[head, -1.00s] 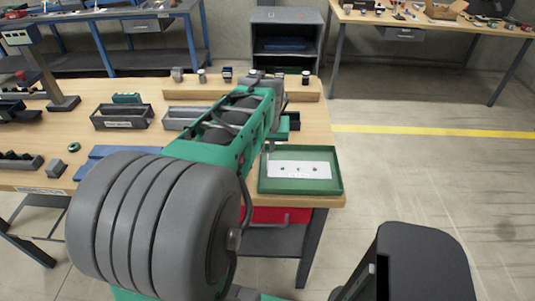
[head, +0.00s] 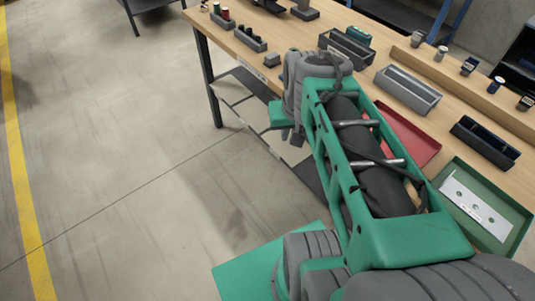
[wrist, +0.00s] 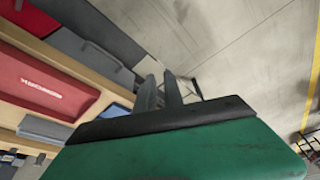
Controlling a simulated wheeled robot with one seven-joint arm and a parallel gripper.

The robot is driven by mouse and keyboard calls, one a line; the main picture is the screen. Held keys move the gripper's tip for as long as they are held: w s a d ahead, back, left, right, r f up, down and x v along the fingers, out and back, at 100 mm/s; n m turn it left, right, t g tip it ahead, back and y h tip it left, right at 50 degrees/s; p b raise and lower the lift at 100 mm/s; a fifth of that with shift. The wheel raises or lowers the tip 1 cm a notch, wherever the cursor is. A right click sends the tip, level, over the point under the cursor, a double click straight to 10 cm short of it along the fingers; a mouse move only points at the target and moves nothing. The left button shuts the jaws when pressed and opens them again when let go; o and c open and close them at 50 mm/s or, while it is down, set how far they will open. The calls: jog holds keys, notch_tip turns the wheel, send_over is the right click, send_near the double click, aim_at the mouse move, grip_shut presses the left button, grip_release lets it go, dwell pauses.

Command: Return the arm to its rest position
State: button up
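My arm (head: 375,165) stretches across the head view from the lower right toward the upper middle, beside the front edge of the workbench. My gripper hangs at its far end, mostly hidden by the wrist in the head view. In the wrist view my gripper (wrist: 161,84) shows two dark fingers with a narrow gap between them and nothing held. It is over the floor just off the bench edge, apart from the things on the bench.
The workbench (head: 268,68) holds grey bins (head: 407,89), a black bin (head: 485,142), a red tray (head: 412,135) and a green tray (head: 520,222) with a white plate (head: 475,208). A red bin (wrist: 45,85) shows in the wrist view. The floor at left is clear.

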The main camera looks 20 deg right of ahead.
jog(key=s+a+f+n+y, duration=0.1)
jog(key=a+f+n, duration=0.1)
jog(key=a, duration=0.9)
jog(key=shift+s+n, duration=0.25)
jog(key=shift+n, duration=0.65)
